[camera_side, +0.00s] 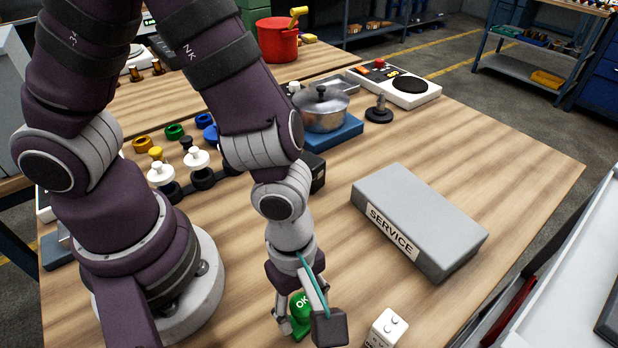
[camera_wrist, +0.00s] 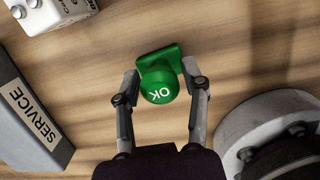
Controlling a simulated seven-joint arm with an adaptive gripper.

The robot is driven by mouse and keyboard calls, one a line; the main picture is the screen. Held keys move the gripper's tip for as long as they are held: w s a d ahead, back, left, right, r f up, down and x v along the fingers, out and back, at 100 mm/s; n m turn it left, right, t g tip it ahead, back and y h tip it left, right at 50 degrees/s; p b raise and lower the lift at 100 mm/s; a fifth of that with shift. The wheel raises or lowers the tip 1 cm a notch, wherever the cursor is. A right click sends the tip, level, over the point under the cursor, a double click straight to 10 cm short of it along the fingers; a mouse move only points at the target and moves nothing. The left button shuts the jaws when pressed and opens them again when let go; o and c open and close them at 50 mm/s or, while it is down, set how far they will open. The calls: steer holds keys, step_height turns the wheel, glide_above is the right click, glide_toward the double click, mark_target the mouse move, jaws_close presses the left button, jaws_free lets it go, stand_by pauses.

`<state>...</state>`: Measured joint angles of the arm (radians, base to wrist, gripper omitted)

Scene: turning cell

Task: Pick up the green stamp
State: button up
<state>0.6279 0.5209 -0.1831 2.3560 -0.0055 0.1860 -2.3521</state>
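The green stamp (camera_side: 301,304) has a round knob marked OK and stands on the wooden table near its front edge. It also shows in the wrist view (camera_wrist: 160,84), with its green base behind the knob. My gripper (camera_wrist: 159,82) points down over the stamp, with one finger on each side of it. The fingers are spread, and a small gap shows between the left finger and the knob. The right fingertip is very close to the base; I cannot tell whether it touches. In the side view, my gripper (camera_side: 303,318) partly hides the stamp.
A grey SERVICE box (camera_side: 420,220) lies to the right. A white block with studs (camera_side: 387,328) stands near the stamp at the front. A pot (camera_side: 320,108) on a blue base and white-topped pieces (camera_side: 197,160) stand farther back. Bare table lies between the stamp and the SERVICE box.

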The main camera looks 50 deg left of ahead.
jaws_close()
steer(key=shift+r, duration=0.1)
